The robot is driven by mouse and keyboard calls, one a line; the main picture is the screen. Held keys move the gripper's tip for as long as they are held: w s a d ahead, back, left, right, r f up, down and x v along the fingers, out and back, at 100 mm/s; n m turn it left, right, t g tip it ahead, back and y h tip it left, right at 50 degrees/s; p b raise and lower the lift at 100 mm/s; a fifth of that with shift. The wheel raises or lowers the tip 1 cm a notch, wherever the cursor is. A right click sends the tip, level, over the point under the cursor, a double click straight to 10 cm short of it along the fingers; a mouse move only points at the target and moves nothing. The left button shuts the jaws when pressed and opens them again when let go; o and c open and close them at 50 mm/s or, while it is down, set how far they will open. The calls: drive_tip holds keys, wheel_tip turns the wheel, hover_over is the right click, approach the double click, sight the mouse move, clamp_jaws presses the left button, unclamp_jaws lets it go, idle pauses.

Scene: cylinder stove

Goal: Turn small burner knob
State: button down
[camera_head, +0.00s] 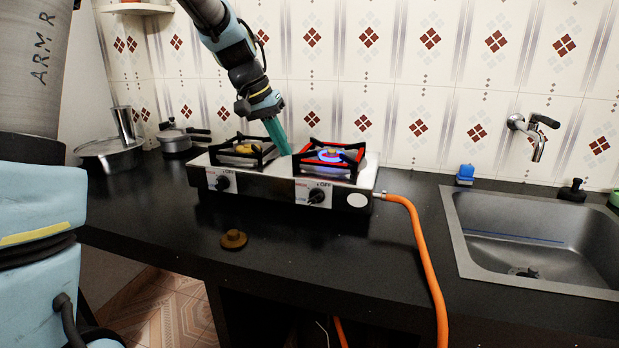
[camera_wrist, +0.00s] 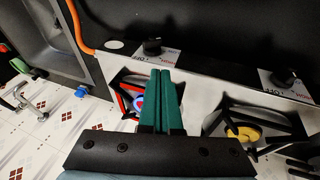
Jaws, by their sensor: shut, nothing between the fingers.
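The two-burner stove (camera_head: 277,190) stands on the black counter. Its front panel has a left black knob (camera_head: 222,183) and a right black knob (camera_head: 317,196), each beside an OFF label. The right burner (camera_head: 331,155) burns with a blue flame inside a red-edged grate; the left burner (camera_head: 241,149) shows a yellow cap and no flame. I cannot tell which burner is the small one. My gripper (camera_head: 286,152) is shut and empty, pointing down between the two grates, behind the knobs. The wrist view also shows the right knob (camera_wrist: 152,46) and the left knob (camera_wrist: 285,78), clear of my fingers (camera_wrist: 161,73).
An orange gas hose (camera_head: 421,245) runs from the stove's right end over the counter edge. A loose brass burner piece (camera_head: 234,240) lies in front of the stove. Pots (camera_head: 178,143) stand at left, a sink (camera_head: 535,235) at right. The tiled wall is close behind.

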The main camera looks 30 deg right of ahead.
drive_tip(key=r, duration=0.2)
drive_tip(key=p, duration=0.2)
hover_over(318, 195)
drive_tip(key=w+a, duration=0.2)
drive_tip(key=a, duration=0.1)
wheel_tip(318, 195, down, 10)
drive_tip(key=shift+s+d+f+t+p, duration=0.3)
drive_tip(key=shift+s+d+f+p, duration=0.15)
drive_tip(key=shift+f, duration=0.25)
drive_tip(key=shift+s+d+f, duration=0.2)
drive_tip(key=shift+d+f, duration=0.1)
drive_tip(key=shift+f, duration=0.25)
drive_tip(key=shift+s+d+f+b, duration=0.35)
drive_tip(key=shift+d+f+b, duration=0.1)
drive_tip(key=shift+b, duration=0.2)
drive_tip(key=shift+r, duration=0.15)
drive_tip(key=shift+a, duration=0.1)
